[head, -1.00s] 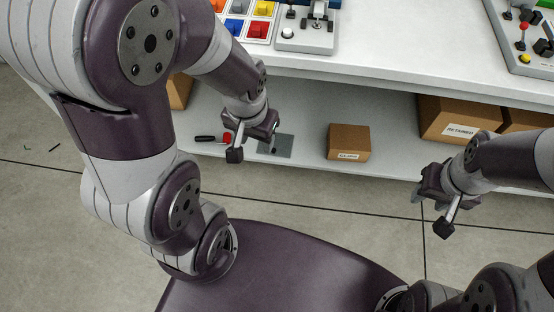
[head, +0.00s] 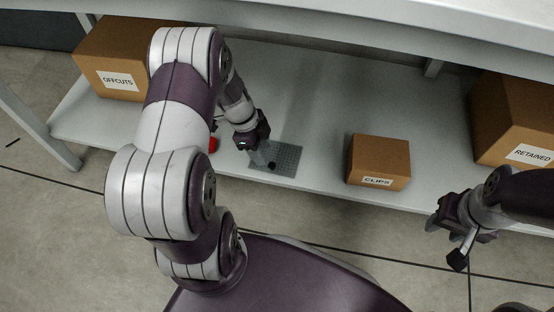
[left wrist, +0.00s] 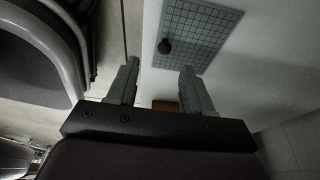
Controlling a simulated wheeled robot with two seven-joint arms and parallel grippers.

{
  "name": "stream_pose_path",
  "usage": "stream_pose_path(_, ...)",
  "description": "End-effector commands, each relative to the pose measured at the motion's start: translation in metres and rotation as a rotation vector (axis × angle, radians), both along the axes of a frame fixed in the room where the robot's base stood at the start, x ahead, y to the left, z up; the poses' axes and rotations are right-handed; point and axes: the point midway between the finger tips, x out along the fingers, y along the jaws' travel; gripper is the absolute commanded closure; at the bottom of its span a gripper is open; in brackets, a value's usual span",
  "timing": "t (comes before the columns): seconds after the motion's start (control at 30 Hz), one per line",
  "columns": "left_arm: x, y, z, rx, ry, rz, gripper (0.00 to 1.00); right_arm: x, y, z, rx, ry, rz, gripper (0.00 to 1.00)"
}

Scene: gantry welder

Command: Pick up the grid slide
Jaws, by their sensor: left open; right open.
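The grid slide (head: 286,158) is a flat grey plate with a fine grid and a small dark knob near one edge. It lies on the lower shelf, and it also shows at the top of the left wrist view (left wrist: 205,30). My left gripper (head: 258,155) is open and empty beside the slide's left part, partly covering it in the head view. In the left wrist view its two fingers (left wrist: 158,88) stand apart, with the knob beyond them. My right gripper (head: 447,232) is open and empty, in front of the shelf at the right.
A box marked CLIPS (head: 379,161) sits right of the slide. A RETAINED box (head: 515,120) stands farther right and an OFFCUTS box (head: 125,60) at the left. A red object (head: 213,145) is partly hidden behind my left arm. The upper shelf (head: 400,25) overhangs.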

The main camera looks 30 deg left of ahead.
Motion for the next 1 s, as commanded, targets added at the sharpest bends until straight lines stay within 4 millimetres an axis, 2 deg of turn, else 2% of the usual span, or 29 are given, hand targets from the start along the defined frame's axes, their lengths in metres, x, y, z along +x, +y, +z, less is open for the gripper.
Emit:
stream_pose_path(0.03, 0.001, -0.003, -0.018, 0.0, 0.001, -0.001, 0.49, 0.0, 0.0, -0.014, 0.0, 0.0, 0.0, 0.57)
stream_pose_path(0.17, 0.003, -0.008, -0.031, 0.0, 0.0, -0.001, 0.49, 0.0, 0.0, -0.024, 0.0, 0.0, 0.0, 0.57)
stream_pose_path(0.33, 0.011, -0.016, -0.063, 0.0, 0.001, -0.001, 0.49, 0.0, 0.0, -0.055, 0.0, 0.0, 0.0, 0.57)
stream_pose_path(0.4, 0.011, -0.019, -0.071, 0.001, 0.001, -0.001, 0.49, 0.0, 0.0, -0.06, 0.0, 0.001, 0.0, 0.57)
stream_pose_path(0.63, 0.012, -0.021, -0.069, 0.001, -0.001, 0.0, 0.49, 0.0, 0.0, -0.057, 0.0, 0.0, 0.0, 0.57)
stream_pose_path(0.7, 0.012, -0.021, -0.069, 0.001, -0.001, 0.0, 0.72, 0.0, 0.0, -0.057, 0.0, 0.0, 0.0, 0.57)
stream_pose_path(0.8, 0.012, -0.021, -0.069, 0.001, 0.0, 0.0, 1.0, 0.0, 0.0, -0.057, 0.0, 0.0, 0.0, 0.57)
stream_pose_path(1.0, 0.012, -0.021, -0.069, 0.001, 0.0, 0.0, 1.0, 0.0, 0.0, -0.057, 0.0, 0.0, 0.0, 0.57)
